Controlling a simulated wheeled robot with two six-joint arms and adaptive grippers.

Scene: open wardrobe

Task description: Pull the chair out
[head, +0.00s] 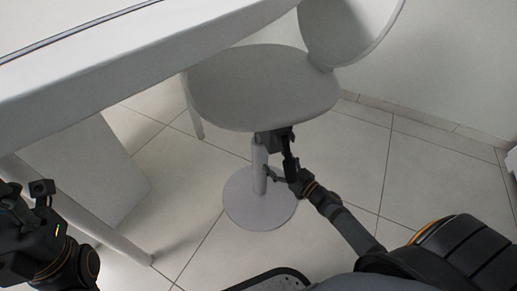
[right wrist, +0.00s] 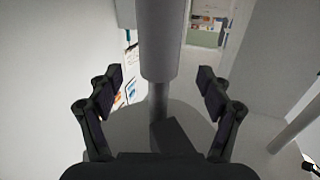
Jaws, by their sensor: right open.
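The chair (head: 262,88) is white with a round seat, a curved backrest (head: 350,28), a single column and a round floor base (head: 260,205). Its seat is partly beside and under the edge of a white table (head: 150,55). My right gripper (head: 268,160) is below the seat, at the column. In the right wrist view the column (right wrist: 160,45) stands between the open fingers of my right gripper (right wrist: 162,80), with gaps on both sides. My left gripper (head: 25,205) shows only in part at the lower left, and its jaws cannot be made out.
A table leg and a white panel (head: 80,165) stand at the left under the table. A wall (head: 445,65) with a skirting board is behind the chair.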

